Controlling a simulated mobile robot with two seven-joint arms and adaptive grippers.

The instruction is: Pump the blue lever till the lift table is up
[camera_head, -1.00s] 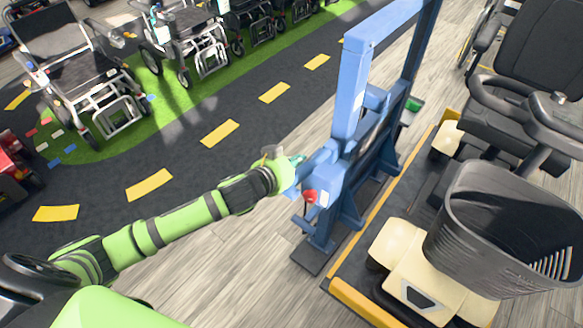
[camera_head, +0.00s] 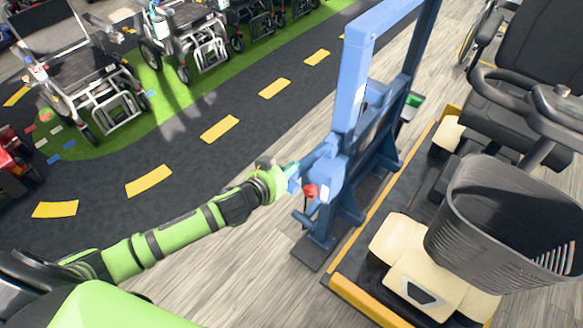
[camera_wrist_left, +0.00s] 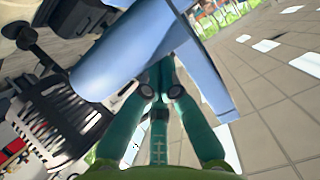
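The blue lever (camera_head: 320,158) sticks out to the left from the blue lift frame (camera_head: 352,95), near a red knob (camera_head: 310,191). My left gripper (camera_head: 292,174), with teal fingers, is at the lever's outer end. In the left wrist view its fingers (camera_wrist_left: 160,80) converge towards a blue bar (camera_wrist_left: 125,50), which covers their tips, so their grip is hidden. The lift table (camera_head: 372,300), a dark platform with yellow edges, is low, close to the floor, and carries a scooter (camera_head: 420,262). My right gripper is not in view.
The scooter's black basket (camera_head: 505,215) and seat (camera_head: 545,60) stand to the right of the frame. Wheelchairs (camera_head: 95,85) stand on green floor at the upper left. The dark lane with yellow dashes (camera_head: 148,181) and the wooden floor left of the frame are clear.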

